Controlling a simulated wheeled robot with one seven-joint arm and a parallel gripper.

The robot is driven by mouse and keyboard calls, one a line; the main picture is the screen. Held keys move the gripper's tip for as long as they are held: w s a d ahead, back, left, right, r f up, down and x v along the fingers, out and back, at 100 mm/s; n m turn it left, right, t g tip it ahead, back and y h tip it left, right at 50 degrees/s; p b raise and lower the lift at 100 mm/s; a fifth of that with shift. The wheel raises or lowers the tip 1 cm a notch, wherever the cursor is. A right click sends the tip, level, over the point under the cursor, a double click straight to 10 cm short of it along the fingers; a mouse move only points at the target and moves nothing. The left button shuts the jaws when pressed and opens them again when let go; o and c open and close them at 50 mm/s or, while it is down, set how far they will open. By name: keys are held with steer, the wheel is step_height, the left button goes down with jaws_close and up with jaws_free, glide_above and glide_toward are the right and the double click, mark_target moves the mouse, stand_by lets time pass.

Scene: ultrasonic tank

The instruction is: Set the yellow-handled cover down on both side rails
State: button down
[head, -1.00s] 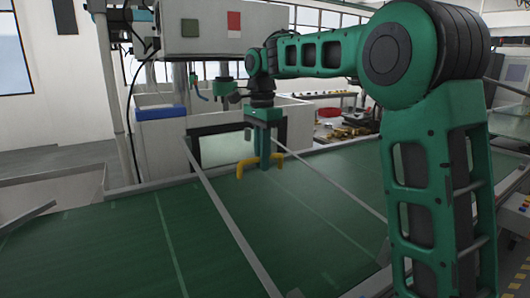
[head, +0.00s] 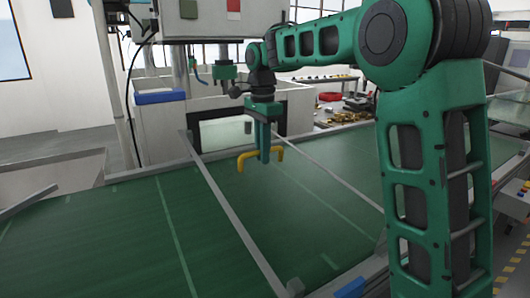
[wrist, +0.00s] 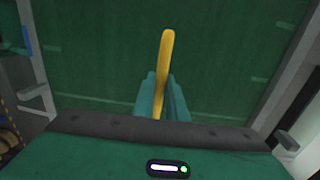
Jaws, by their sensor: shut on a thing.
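The yellow handle (head: 276,151) of the cover is an inverted U under my arm; it also shows upright in the wrist view (wrist: 167,50). My gripper (head: 264,154) points down and is shut on this handle, its teal fingers on either side of it in the wrist view (wrist: 162,108). Beneath lies a dark green surface (head: 300,205); I cannot tell the cover panel's edges apart from it. A grey rail (head: 229,207) runs on the left and another grey rail (head: 333,176) on the right, with the handle between them. Contact between cover and rails cannot be made out.
Behind stands a pale tank-like housing (head: 150,125) with a blue block (head: 160,96) on its rim. A grey machine head hangs above it. A table with brass-coloured parts (head: 357,104) is at the back right. The green surface left of the left rail is clear.

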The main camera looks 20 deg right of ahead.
mark_target(265, 169)
steer(key=shift+s+d, duration=0.1)
steer(key=shift+s, duration=0.6)
stand_by(1.0)
steer(key=shift+f, duration=1.4)
stand_by(0.9)
steer(key=c, duration=1.7)
jaws_free()
steer(key=r, duration=1)
steer(key=shift+w+r, duration=0.2)
steer(key=shift+r, duration=0.15)
